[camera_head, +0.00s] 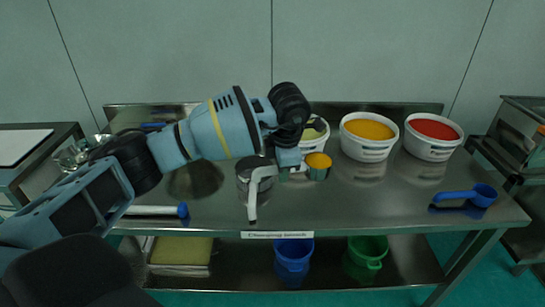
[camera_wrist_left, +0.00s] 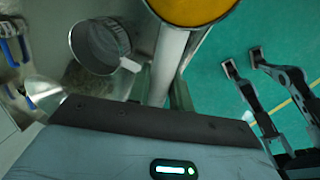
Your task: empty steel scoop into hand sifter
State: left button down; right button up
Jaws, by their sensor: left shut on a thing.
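The steel scoop (camera_head: 318,172) is filled with orange-yellow powder and looks level. In the left wrist view its round bowl (camera_wrist_left: 195,8) is cut off by the top edge. My left gripper (camera_head: 290,170) is shut on the scoop's handle (camera_wrist_left: 167,68). The hand sifter (camera_head: 250,169), a metal cup with a side handle, stands on the table just left of the scoop. It also shows in the left wrist view (camera_wrist_left: 98,46), its inside only partly visible. The scoop is beside the sifter, not over it. My right gripper (camera_wrist_left: 243,60) is open and empty above the green floor.
White tubs of yellow powder (camera_head: 367,130), red powder (camera_head: 433,128) and a pale content (camera_head: 312,137) stand along the table's back. A blue scoop (camera_head: 468,196) lies at the right. The table's front right (camera_head: 370,212) is clear. Blue (camera_head: 293,252) and green (camera_head: 367,252) buckets stand below.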

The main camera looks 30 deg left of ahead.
pick_arm(q)
jog(key=w+a+f+n+g, duration=0.1)
jog(key=w+a+n+g, duration=0.2)
jog(key=n, duration=1.5)
jog(key=w+a, duration=0.1)
jog(key=a, duration=0.1)
jog(key=shift+w+a+f+n, duration=0.15)
jog(key=shift+w+a+n, duration=0.15)
jog(key=shift+n, duration=0.1)
